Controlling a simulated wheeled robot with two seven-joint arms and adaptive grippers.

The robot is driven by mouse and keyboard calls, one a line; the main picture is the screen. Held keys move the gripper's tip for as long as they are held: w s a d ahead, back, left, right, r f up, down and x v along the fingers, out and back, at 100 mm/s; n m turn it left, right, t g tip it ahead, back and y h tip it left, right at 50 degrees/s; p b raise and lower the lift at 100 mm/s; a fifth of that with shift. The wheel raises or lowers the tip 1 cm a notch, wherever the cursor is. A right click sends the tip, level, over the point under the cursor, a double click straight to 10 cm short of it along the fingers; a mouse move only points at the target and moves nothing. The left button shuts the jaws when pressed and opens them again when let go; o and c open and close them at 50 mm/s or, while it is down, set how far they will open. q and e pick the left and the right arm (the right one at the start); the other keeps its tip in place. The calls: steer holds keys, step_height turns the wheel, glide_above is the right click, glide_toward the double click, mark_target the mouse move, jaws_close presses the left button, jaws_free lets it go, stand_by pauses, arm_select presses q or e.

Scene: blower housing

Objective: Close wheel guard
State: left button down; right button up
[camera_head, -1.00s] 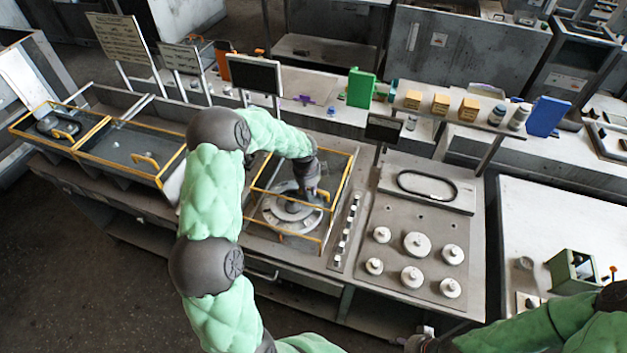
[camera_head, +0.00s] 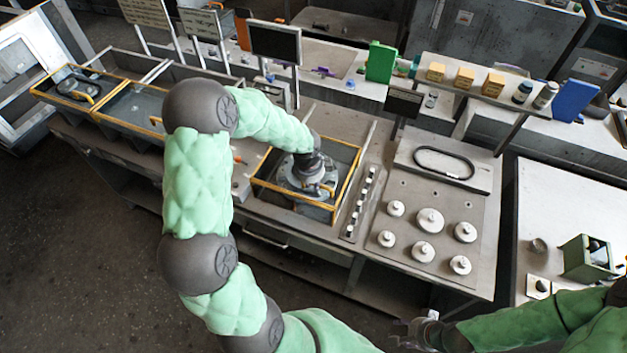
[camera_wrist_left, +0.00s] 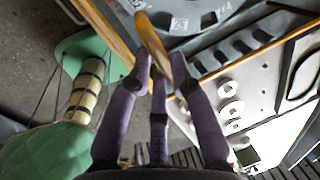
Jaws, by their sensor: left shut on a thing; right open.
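The wheel guard (camera_head: 348,185) is a yellow-edged frame around a grey box that holds a round wheel (camera_head: 290,183), near the middle of the head view. My left gripper (camera_head: 322,178) is over this box and partly hides the wheel. Whether the frame lies fully flat on the box I cannot tell. My right gripper (camera_head: 408,335) is open and empty at the bottom of the head view, away from the guard.
A panel with several white knobs (camera_head: 430,220) lies right of the guard, past a strip of small switches (camera_head: 360,205). Two yellow-edged boxes stand left, one with a dark wheel (camera_head: 78,82). A black screen (camera_head: 275,42) stands behind. A small green box (camera_head: 585,260) sits at right.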

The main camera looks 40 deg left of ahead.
arm_select(q)
steer(key=shift+s+f, duration=0.1)
steer(key=shift+s, duration=0.1)
steer(key=c, duration=1.2)
jaws_free()
steer(key=shift+o, duration=0.5)
steer(key=shift+s, duration=0.15)
steer(key=shift+r, duration=0.65)
step_height(320, 180, up, 11)
steer(key=s, duration=0.2)
steer(key=shift+d+f, duration=0.15)
steer(key=shift+d, duration=0.15)
